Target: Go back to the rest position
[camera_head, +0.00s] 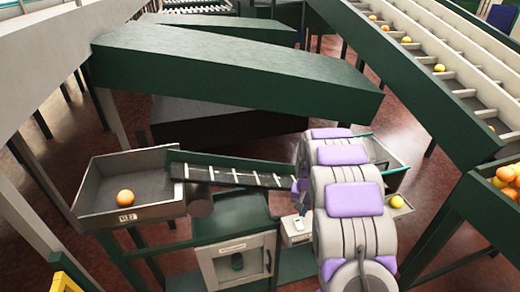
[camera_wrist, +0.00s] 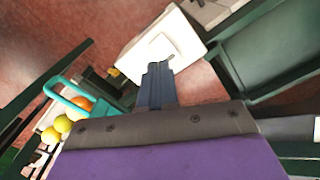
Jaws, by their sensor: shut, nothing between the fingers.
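My gripper (camera_wrist: 156,84) shows in the wrist view with its dark fingers together and nothing between them. It points toward a white box (camera_wrist: 143,57), and the gap between them is hard to judge. In the head view my grey arm with purple panels stands right of centre and hides most of the gripper end. The same white box (camera_head: 296,230) stands just left of the arm there. A grey tray (camera_head: 90,185) at the left holds one orange (camera_head: 125,197).
A short conveyor (camera_head: 235,177) runs from the tray toward my arm. Behind the arm, a teal-edged bin (camera_head: 398,213) holds a yellow fruit (camera_head: 397,201). In the wrist view, a teal-rimmed bin (camera_wrist: 62,98) holds several fruits. Green beams and a fruit conveyor (camera_head: 455,82) flank the space.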

